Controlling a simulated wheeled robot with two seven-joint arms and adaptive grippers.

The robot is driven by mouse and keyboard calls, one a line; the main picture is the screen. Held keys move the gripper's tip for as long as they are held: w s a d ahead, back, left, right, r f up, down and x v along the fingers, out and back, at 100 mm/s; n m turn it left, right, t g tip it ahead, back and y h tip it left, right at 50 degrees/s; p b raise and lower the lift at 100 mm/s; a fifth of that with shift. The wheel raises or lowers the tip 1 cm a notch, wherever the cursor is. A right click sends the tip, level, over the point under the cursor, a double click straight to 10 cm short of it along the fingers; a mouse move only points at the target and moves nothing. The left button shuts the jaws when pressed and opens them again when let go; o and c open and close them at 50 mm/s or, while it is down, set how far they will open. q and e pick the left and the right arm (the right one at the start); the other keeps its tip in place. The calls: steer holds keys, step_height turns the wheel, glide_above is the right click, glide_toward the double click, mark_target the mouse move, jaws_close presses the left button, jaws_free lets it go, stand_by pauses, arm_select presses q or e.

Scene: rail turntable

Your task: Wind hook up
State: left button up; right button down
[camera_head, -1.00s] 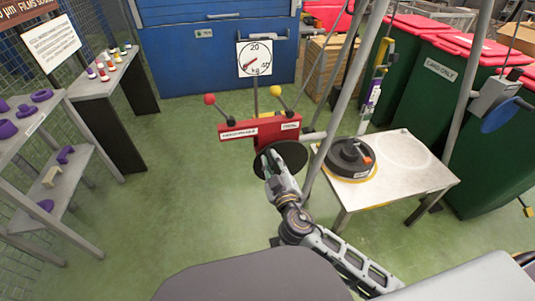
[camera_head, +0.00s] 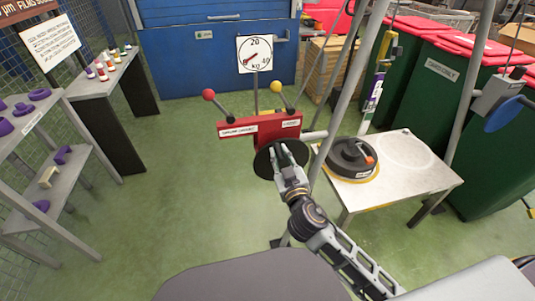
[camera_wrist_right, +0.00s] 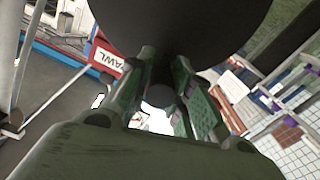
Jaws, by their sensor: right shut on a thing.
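A red winch box (camera_head: 260,128) with two white labels stands at the centre of the head view, with a red-knobbed and a yellow-knobbed lever on top. A dark round crank disc (camera_head: 264,163) sits on its near face. My right gripper (camera_head: 283,153) is at this disc, shut on the crank handle (camera_wrist_right: 160,97), which shows between the fingers in the right wrist view. A yellow hanging fitting (camera_head: 384,48) hangs on the line above the table; I cannot tell whether it is the hook. My left gripper is not in view.
A dark round weight (camera_head: 351,158) with an orange part sits on a pale table (camera_head: 412,178) right of the winch, near slanted grey poles. A dial (camera_head: 254,54) is behind. Green bins (camera_head: 420,95) stand at right, shelves (camera_head: 80,175) at left. Green floor is clear between.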

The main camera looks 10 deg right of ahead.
steer(key=shift+d, duration=0.2)
steer(key=shift+d+r+m+b, duration=0.1)
steer(key=shift+d+m+b, duration=0.65)
steer(key=shift+m, duration=0.35)
steer(key=c, duration=1.3)
jaws_free()
steer(key=shift+o, duration=1.3)
steer(key=shift+s+d, duration=0.1)
steer(key=shift+d, duration=0.05)
steer(key=s+b, duration=0.1)
steer(key=s, duration=0.6)
steer(key=shift+s+a, duration=0.2)
steer(key=shift+s, duration=0.2)
